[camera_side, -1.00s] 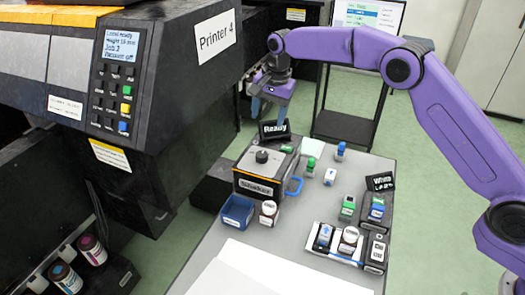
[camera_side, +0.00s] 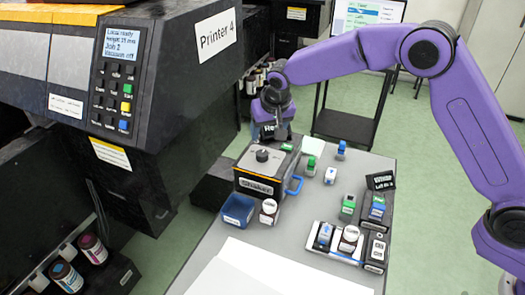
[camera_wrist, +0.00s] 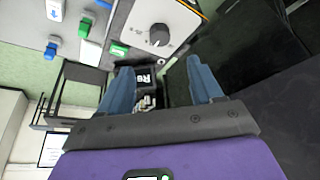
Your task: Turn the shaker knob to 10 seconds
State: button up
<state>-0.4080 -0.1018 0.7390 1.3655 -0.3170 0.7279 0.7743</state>
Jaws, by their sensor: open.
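The shaker (camera_side: 258,180) is a dark box with a yellow-orange edge on the grey table. Its round knob (camera_side: 262,156) is on the top face; the wrist view shows the knob (camera_wrist: 159,35) with a pale pointer mark, but its scale is too small to read. My gripper (camera_wrist: 162,88) is open and empty, its two blue fingers apart. The knob is beyond the fingertips, touching neither. In the side view my gripper is above and behind the shaker, in front of the small black "Ready" display (camera_wrist: 149,80), partly hiding it.
The large printer (camera_side: 180,90) is close on the left.

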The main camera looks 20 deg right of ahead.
aim_at(262, 153)
jog(key=x, duration=1.1)
jog(key=shift+w+f, duration=0.2)
jog(key=shift+f, duration=0.1)
jog(key=shift+a, duration=0.1)
jog(key=c, duration=1.1)
